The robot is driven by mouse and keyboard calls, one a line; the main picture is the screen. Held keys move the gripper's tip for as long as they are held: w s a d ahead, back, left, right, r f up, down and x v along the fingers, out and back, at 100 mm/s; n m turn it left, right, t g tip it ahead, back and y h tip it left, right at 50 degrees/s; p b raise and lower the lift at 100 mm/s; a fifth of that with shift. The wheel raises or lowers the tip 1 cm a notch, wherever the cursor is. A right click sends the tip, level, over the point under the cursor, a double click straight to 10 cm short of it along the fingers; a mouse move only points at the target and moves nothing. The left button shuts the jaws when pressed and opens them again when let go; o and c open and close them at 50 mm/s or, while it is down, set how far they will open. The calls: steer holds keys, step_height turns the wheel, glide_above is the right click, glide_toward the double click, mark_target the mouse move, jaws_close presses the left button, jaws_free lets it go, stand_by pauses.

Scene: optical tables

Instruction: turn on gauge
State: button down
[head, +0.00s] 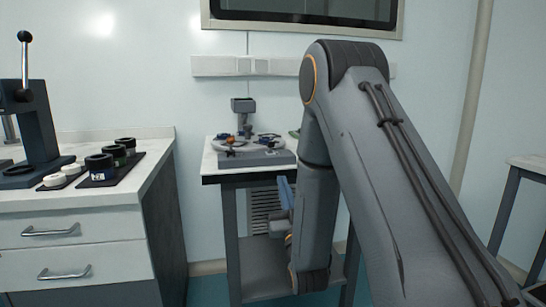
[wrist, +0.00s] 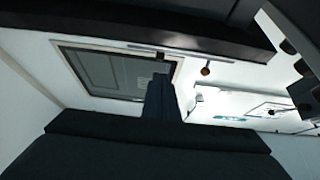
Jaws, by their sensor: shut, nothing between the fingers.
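On the small table stands a grey device with a dark grey upright head (head: 243,106), above a round pale base with several small orange and dark parts. A flat grey box (head: 255,159) lies in front of it at the table edge. I cannot tell which part is the gauge, and no dial or lit display is readable. My gripper (head: 287,191) hangs low in front of the table's right side, below the tabletop and apart from the device, partly hidden by my arm. In the wrist view my gripper's fingers (wrist: 159,99) are together, with nothing between them.
A white drawer cabinet (head: 80,240) stands left, bearing a lever press (head: 27,110) and a dark tray (head: 110,171) with several round containers. Another table (head: 530,163) is at the right edge. A framed dark panel (head: 305,12) hangs on the back wall.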

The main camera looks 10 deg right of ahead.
mark_target(271, 143)
stand_by(0.3)
steer(key=x, duration=1.4)
steer(key=shift+a+r, duration=0.15)
steer(key=shift+r, duration=0.05)
